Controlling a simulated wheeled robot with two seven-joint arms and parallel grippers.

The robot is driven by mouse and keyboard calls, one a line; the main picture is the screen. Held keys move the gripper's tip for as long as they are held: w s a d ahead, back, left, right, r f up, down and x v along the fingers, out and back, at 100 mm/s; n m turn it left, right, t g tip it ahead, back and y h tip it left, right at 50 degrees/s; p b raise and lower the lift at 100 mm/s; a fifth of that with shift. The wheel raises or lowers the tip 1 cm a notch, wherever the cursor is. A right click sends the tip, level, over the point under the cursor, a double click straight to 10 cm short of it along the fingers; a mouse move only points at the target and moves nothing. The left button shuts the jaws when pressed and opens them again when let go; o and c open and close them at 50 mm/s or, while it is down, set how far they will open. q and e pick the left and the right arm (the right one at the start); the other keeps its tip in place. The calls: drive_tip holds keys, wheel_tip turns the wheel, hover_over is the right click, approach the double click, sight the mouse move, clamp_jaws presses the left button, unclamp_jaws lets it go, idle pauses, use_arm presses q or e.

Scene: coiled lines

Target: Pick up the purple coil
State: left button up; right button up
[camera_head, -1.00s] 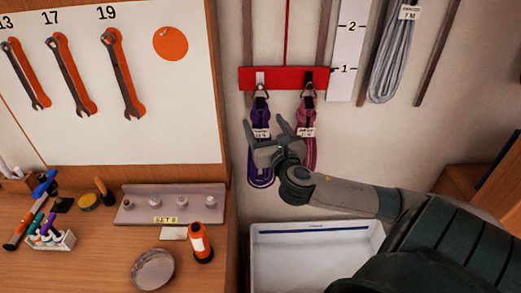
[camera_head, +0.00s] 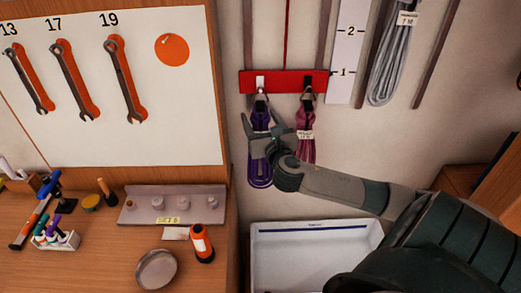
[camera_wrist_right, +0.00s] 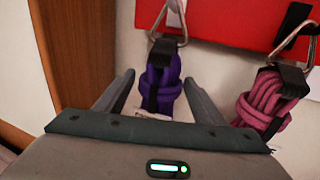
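The purple coil (camera_head: 260,174) hangs by a black strap and metal ring from the left hook of a red rail (camera_head: 290,80) on the wall. It also shows in the right wrist view (camera_wrist_right: 172,78), between the two fingers. My right gripper (camera_head: 259,125) is open, with one finger to each side of the purple coil. In the head view it covers the coil's middle. I cannot tell whether the fingers touch it. The pink coil (camera_head: 306,149) hangs from the right hook, and in the right wrist view (camera_wrist_right: 268,98) it is just beyond the right finger. My left gripper is not in view.
A white bin (camera_head: 318,258) stands below the coils. A grey coil (camera_head: 392,62) hangs farther right beside a numbered white strip (camera_head: 345,50). The wooden workbench (camera_head: 100,262) with tools and an orange bottle (camera_head: 201,243) lies to the left.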

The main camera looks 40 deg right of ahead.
clamp_jaws()
drive_tip(key=shift+r, duration=0.1)
drive_tip(key=shift+r, duration=0.1)
drive_tip(key=shift+r+b, duration=0.4)
drive_tip(key=shift+r, duration=0.1)
drive_tip(key=s+a+p, duration=0.2)
drive_tip(key=s+a, duration=0.9)
drive_tip(key=s, duration=0.2)
drive_tip(key=shift+s+a+r+p, duration=0.15)
drive_tip(key=shift+s+a+p, duration=0.15)
drive_tip(key=shift+s+p, duration=0.1)
